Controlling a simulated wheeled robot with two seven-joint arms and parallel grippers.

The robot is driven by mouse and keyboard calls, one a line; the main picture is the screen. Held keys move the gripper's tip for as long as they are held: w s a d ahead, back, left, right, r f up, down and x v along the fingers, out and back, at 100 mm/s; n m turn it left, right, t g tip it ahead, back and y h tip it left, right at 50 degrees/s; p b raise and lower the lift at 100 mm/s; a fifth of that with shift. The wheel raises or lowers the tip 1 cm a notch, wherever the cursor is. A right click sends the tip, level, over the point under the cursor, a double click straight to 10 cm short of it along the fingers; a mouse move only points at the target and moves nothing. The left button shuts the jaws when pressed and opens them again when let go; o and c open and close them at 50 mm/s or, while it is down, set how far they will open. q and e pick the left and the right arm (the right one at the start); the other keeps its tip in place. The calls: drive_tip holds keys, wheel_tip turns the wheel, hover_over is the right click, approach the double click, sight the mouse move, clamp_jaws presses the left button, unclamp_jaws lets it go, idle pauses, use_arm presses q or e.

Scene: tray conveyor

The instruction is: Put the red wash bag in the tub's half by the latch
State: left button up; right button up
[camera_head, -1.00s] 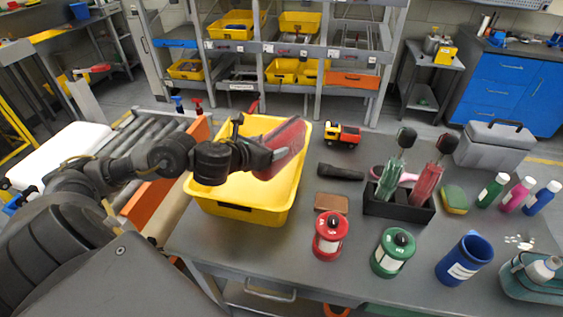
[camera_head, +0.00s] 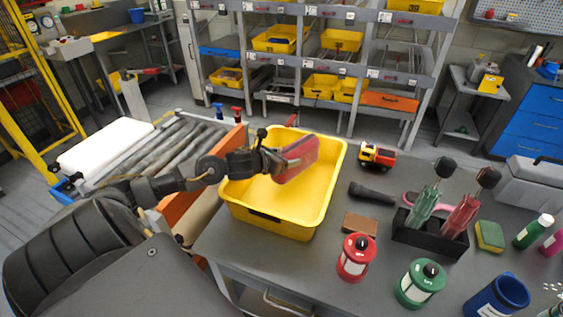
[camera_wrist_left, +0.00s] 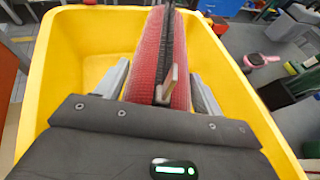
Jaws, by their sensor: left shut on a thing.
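The red wash bag (camera_head: 298,161) is in my left gripper (camera_head: 277,161), held over the yellow tub (camera_head: 322,205). In the left wrist view the bag (camera_wrist_left: 152,55), with a dark zip along it, stands between the two grey fingers of the gripper (camera_wrist_left: 160,82). The tub's yellow walls (camera_wrist_left: 48,70) surround it there. The bag hides part of the tub's inside, and I see no divider. A dark slot or fitting (camera_head: 264,217) is on the tub's near wall; I cannot tell whether it is the latch. My right gripper is not in view.
A roller conveyor (camera_head: 165,150) is left of the tub. To the right on the grey table are a toy truck (camera_head: 376,155), a black torch (camera_head: 371,193), a brown block (camera_head: 360,222), a red canister (camera_head: 356,257), a green canister (camera_head: 419,284) and a black holder (camera_head: 428,236).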

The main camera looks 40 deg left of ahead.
use_arm(q)
drive_tip(key=shift+w+a+f, duration=0.15)
drive_tip(key=shift+w+f, duration=0.1)
drive_tip(key=shift+a+f+p, duration=0.35)
drive_tip(key=shift+f, duration=0.05)
wheel_tip(320, 180, down, 2)
drive_tip(key=shift+f+p, duration=0.1)
drive_tip(key=shift+p, duration=0.5)
drive_tip(key=shift+f, duration=0.25)
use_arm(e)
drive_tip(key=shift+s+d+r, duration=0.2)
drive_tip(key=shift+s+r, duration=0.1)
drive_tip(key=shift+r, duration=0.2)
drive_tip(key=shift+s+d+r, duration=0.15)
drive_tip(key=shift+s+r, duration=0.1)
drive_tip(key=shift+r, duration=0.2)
use_arm(q)
drive_tip(key=shift+f, duration=0.2)
drive_tip(key=o, duration=1.2)
drive_tip(key=shift+o, duration=0.2)
drive_tip(key=shift+d, duration=0.1)
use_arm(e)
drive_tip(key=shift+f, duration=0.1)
